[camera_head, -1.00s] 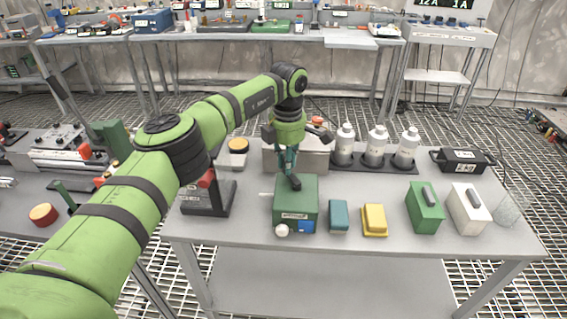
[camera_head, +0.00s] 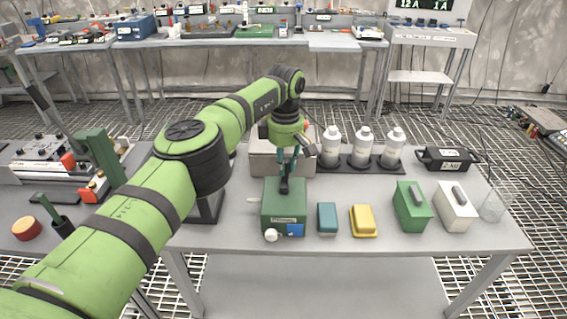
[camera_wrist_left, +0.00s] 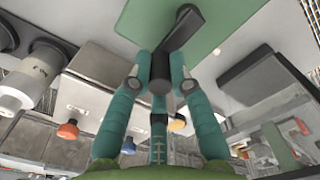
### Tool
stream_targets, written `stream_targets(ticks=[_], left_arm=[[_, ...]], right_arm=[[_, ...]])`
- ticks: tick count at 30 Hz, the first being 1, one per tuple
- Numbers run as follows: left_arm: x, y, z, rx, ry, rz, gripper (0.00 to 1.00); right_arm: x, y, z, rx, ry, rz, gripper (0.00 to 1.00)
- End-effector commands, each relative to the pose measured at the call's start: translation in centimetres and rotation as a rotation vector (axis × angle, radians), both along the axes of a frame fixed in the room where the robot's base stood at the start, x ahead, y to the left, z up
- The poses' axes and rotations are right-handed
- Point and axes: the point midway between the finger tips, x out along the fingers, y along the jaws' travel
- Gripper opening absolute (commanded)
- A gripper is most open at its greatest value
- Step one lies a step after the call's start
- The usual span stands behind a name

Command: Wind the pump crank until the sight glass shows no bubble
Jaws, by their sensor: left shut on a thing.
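The pump is a green box (camera_head: 284,211) at the front left of the near table, with a white round knob (camera_head: 271,235) and a blue patch (camera_head: 295,230) on its front. A black crank (camera_head: 284,186) sits on its top. My left gripper (camera_head: 287,170) reaches down from behind over the box and is shut on the crank's handle. In the left wrist view its teal fingers (camera_wrist_left: 160,72) close around the black handle, and the crank arm (camera_wrist_left: 182,30) crosses the green top. I cannot make out a bubble in a sight glass. My right gripper is not in view.
A teal block (camera_head: 327,218), a yellow block (camera_head: 363,220), a green case (camera_head: 412,206) and a white case (camera_head: 456,207) stand right of the pump. White bottles (camera_head: 363,147) stand in a dark rack behind. A grey box (camera_head: 268,162) is close behind the gripper.

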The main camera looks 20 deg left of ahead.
Motion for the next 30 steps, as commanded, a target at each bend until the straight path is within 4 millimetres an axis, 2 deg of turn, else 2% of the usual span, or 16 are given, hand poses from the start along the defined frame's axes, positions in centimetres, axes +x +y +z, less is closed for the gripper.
stream_targets(ticks=[14,15,16,26,30], left_arm=[[0.0,0.0,0.1,0.001,-0.001,-0.013,0.0],[0.0,0.0,0.1,0.001,-0.001,-0.013,0.33],[0.0,0.0,0.1,0.001,-0.001,-0.013,0.45],[0.0,0.0,0.1,0.0,0.0,-0.012,0.45],[0.1,0.0,1.2,0.0,-0.002,-0.012,0.45]], right_arm=[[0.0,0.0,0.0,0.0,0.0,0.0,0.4],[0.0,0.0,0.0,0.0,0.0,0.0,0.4],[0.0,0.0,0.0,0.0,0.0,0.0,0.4],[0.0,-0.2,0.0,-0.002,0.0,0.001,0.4],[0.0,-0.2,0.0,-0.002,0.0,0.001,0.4]])
